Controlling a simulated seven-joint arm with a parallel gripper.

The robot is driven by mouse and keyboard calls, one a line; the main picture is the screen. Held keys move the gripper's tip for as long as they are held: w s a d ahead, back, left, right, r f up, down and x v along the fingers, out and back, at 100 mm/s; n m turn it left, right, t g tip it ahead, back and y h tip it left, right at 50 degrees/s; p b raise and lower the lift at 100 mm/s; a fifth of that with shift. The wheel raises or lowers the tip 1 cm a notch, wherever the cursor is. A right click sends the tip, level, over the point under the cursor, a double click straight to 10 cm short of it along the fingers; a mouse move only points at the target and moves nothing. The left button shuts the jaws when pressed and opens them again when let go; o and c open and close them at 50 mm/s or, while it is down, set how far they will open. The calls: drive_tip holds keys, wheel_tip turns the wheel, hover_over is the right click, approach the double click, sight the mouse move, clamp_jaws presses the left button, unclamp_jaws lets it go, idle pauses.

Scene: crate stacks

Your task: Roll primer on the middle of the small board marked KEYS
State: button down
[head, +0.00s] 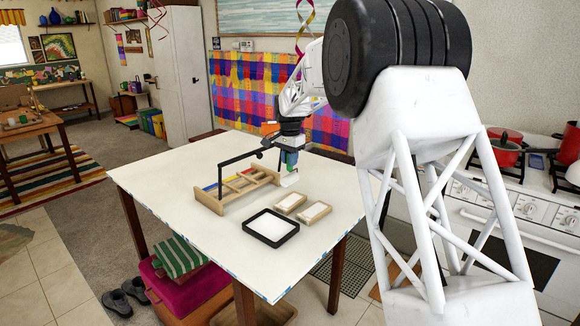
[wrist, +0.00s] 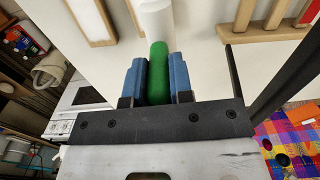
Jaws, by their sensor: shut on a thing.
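My gripper (head: 289,158) is shut on the green handle of a paint roller (wrist: 158,75). The roller's white head (wrist: 157,18) points away from the fingers, and in the head view it (head: 289,180) is just right of the wooden rack, close to the tabletop; contact cannot be told. Two small wood-framed boards with white faces, a left one (head: 290,203) and a right one (head: 314,212), lie side by side on the white table (head: 170,180). No lettering is readable, so I cannot tell which is marked KEYS. A black tray (head: 271,238) with a white filling lies in front of them.
A wooden rack (head: 208,201) with red, blue and yellow parts stands left of the roller. A thin black bar (head: 236,159) rises over the rack. The table's left part is clear. A white stove (head: 500,205) with red pots stands at the right.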

drive_tip(key=shift+r, duration=1.4)
